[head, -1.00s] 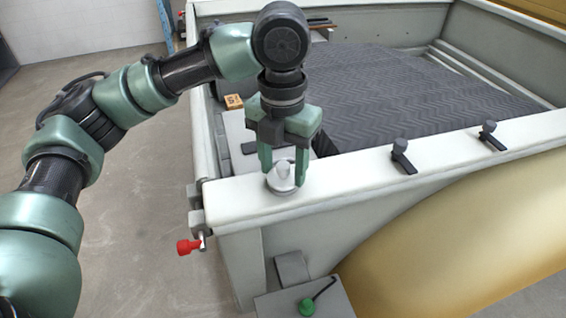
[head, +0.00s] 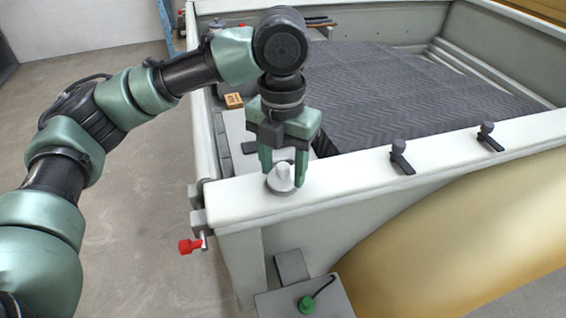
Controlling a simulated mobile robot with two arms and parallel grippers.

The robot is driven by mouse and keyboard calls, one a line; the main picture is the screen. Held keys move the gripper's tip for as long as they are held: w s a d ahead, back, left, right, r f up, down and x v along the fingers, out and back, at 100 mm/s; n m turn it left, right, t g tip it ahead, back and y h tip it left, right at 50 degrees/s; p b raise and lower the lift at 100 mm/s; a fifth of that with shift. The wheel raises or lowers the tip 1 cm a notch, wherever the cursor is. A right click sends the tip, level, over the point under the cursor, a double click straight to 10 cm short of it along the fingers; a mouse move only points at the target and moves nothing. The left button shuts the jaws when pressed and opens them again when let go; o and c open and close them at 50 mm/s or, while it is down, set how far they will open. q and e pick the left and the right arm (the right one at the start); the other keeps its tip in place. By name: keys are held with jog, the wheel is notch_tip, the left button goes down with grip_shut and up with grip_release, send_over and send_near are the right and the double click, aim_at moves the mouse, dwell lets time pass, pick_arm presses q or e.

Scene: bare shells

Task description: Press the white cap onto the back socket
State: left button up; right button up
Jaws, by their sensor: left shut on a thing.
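The white cap (head: 284,171) is a small pale piece with a rounded top. It is upright between the green fingers of my left gripper (head: 284,172), which is shut on it. A round grey-white disc (head: 284,188) shows under the cap on the white rim, near the rim's left corner. This is where the back socket appears to be, but the cap and fingers cover its middle. I cannot tell whether the cap is fully seated or just resting there. My right gripper is not in view.
Two dark latches (head: 401,157) (head: 489,136) stand on the white rim (head: 350,171) to the right. A red knob (head: 190,246) sticks out below the left corner. A green knob (head: 306,305) is on a grey box below. A small orange-brown box (head: 233,101) lies behind.

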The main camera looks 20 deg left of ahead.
pick_arm(q)
jog(key=shift+f+p, duration=0.15)
jog(key=shift+p, duration=0.4)
dwell(0.8)
jog(key=shift+p, duration=0.6)
dwell(0.4)
dwell(0.3)
jog(key=o, duration=1.9)
jog(key=shift+r+p, duration=3.55)
jog(key=shift+p, duration=0.7)
